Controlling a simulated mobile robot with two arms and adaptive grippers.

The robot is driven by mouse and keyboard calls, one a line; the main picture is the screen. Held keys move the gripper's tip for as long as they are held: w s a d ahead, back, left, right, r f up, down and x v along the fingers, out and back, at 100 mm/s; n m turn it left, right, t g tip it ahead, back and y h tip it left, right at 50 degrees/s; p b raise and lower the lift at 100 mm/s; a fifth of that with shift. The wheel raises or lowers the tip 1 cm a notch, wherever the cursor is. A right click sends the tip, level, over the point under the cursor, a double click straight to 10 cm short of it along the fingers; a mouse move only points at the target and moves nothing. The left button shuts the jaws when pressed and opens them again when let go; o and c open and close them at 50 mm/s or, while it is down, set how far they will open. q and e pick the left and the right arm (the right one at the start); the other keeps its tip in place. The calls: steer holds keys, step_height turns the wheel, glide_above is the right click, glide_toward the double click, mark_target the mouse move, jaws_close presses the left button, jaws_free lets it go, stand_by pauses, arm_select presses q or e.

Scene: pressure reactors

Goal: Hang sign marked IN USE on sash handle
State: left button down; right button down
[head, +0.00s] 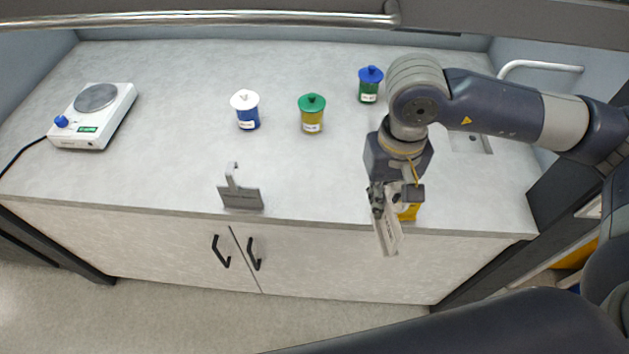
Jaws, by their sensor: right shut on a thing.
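My right gripper (393,197) points down at the counter's front edge, right of centre. It is shut on a white sign (388,238), seen nearly edge-on and hanging past the edge; its lettering is too small to read. A grey sign with a hook on top (241,197) stands near the front edge, left of the gripper, and shows no readable words. The sash handle (200,20) is a long metal bar across the top of the head view, well away from the held sign. My left gripper is not in view.
White-lidded (246,110), green-lidded (312,114) and blue-lidded (369,85) jars stand on the counter (180,150). A hotplate (93,117) stands at left. A yellow thing (409,211) is partly hidden behind my right gripper. A sink (470,142) lies at right.

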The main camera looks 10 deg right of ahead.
steer(key=shift+s+a+f+m, duration=0.2)
steer(key=shift+a+f+m, duration=0.1)
steer(key=shift+m, duration=0.2)
steer(key=s+a+f+m, duration=0.3)
steer(key=a+m, duration=0.2)
steer(key=m, duration=0.4)
steer(key=s+a+f+m, duration=0.3)
steer(key=a+m, duration=0.1)
steer(key=m, duration=0.5)
steer(key=shift+s+a+f+m, duration=0.25)
steer(key=shift+a+f+m, duration=0.05)
steer(key=shift+a+m, duration=0.1)
